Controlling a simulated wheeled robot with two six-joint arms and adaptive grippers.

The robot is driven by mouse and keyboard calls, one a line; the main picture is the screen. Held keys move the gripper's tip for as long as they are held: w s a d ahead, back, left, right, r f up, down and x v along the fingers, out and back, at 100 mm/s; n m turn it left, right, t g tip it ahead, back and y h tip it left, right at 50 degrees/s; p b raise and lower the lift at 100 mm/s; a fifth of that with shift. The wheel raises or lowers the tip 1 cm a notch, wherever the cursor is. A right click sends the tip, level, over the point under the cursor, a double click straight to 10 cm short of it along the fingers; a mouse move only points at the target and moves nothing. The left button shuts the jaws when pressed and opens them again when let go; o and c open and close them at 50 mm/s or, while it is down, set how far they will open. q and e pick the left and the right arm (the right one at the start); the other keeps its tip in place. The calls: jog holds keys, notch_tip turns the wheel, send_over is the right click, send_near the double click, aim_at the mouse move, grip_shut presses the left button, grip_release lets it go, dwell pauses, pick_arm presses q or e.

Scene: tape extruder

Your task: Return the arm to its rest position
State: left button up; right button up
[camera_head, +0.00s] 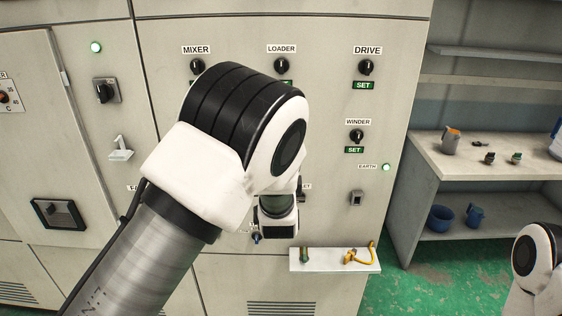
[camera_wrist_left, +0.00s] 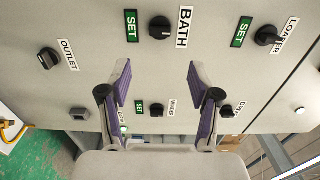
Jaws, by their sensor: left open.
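My left arm (camera_head: 155,250) reaches up from the lower left in the head view, across the front of the grey machine cabinet (camera_head: 225,35). Its hand is mostly hidden behind its own joints there. In the wrist view my left gripper (camera_wrist_left: 160,92) is open, its two purple-padded fingers wide apart with nothing between them. Beyond the fingers are the BATH knob (camera_wrist_left: 160,28), WINDER knob (camera_wrist_left: 158,109), and DRIVE knob (camera_wrist_left: 212,97). The LOADER knob (camera_wrist_left: 268,36) is at right and the OUTLET knob (camera_wrist_left: 48,59) at left. Only a joint of my right arm (camera_head: 540,255) shows; its gripper is out of view.
A small white ledge (camera_head: 325,266) with a yellow cable (camera_head: 360,254) juts from the cabinet below the arm. The MIXER knob (camera_head: 197,66) is above it. A workbench (camera_head: 440,170) with cups and small parts stands right. Green floor (camera_head: 440,280) is open between.

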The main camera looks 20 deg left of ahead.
pick_arm(q)
jog(key=s+a+f+n+g+b, duration=0.1)
jog(key=s+a+f+g, duration=0.2)
jog(key=s+f, duration=0.55)
jog(key=s+a+f+g+h+b, duration=0.1)
jog(key=s+a+f+g, duration=0.15)
jog(key=f, duration=1.05)
jog(key=s+a+f+n+g+b, duration=0.1)
jog(key=s+a+f+g, duration=0.2)
jog(key=s+f, duration=0.55)
jog(key=s+d+f+n+g+h, duration=0.1)
jog(key=s+f+n+g, duration=0.2)
jog(key=s, duration=0.5)
jog(key=s+d+f+n+g+h, duration=0.1)
jog(key=s+f+n+g, duration=0.2)
jog(key=s, duration=0.6)
jog(key=s+d+f+n+g+h, duration=0.1)
jog(key=s+f+n+g+h, duration=0.1)
jog(key=s+n, duration=0.5)
jog(key=shift+s+d+f+g, duration=0.4)
jog(key=shift+s+f, duration=0.25)
jog(key=shift+f, duration=0.7)
jog(key=shift+a, duration=0.1)
